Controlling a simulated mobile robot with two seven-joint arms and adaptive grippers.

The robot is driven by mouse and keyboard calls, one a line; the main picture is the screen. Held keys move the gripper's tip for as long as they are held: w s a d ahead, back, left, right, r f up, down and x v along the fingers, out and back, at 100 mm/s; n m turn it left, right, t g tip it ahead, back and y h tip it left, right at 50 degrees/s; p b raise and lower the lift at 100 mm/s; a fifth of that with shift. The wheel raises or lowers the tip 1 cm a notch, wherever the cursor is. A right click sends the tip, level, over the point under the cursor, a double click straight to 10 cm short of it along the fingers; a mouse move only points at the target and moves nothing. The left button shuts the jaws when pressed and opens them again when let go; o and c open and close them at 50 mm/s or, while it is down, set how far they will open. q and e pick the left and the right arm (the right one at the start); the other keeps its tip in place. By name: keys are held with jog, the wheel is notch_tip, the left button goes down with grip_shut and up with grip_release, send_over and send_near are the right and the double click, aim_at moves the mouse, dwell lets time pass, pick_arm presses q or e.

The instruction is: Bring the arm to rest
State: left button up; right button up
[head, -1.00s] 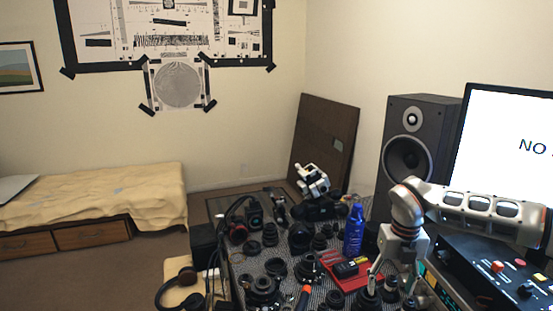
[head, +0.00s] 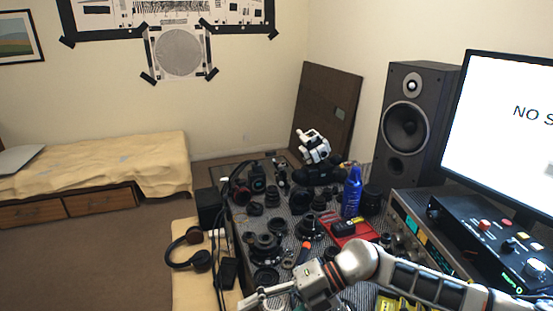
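My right arm comes in from the lower right. Its white-grey gripper (head: 262,298) is low at the bottom edge, pointing left over the near part of the bench. The fingers are seen nearly side-on and partly cut off by the frame edge, so their gap cannot be made out. No held object shows at the fingers. Several dark lens parts (head: 268,245) lie on the bench mat just beyond the gripper. My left gripper is not in view.
A red tray (head: 350,228), a blue bottle (head: 352,192) and a speaker (head: 404,130) stand beyond the arm. A control box (head: 490,240) and a monitor (head: 515,130) are at right. Headphones (head: 190,250) lie at left. The floor at left is clear.

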jog(key=w+a+r+m+t+y, duration=0.2)
jog(key=a+r+m+t+y, duration=0.2)
jog(key=r+m+t+y, duration=0.45)
jog(key=w+d+f+m+t+h, duration=0.3)
jog(key=d+f+m+t+h, duration=0.75)
jog(key=m, duration=0.45)
jog(key=s+d+f+m+g+h, duration=0.2)
jog(key=s+d+f+m+h, duration=0.2)
jog(key=s+d+f, duration=0.4)
jog(key=s+d+f+m+g+h, duration=0.3)
jog(key=s+d+f, duration=0.5)
jog(key=d+f, duration=0.3)
notch_tip(320, 180, down, 3)
jog(key=shift+s+d+f+m+g+h, duration=0.25)
jog(key=shift+m+h, duration=0.45)
jog(key=shift+m, duration=0.45)
jog(key=shift+w, duration=0.1)
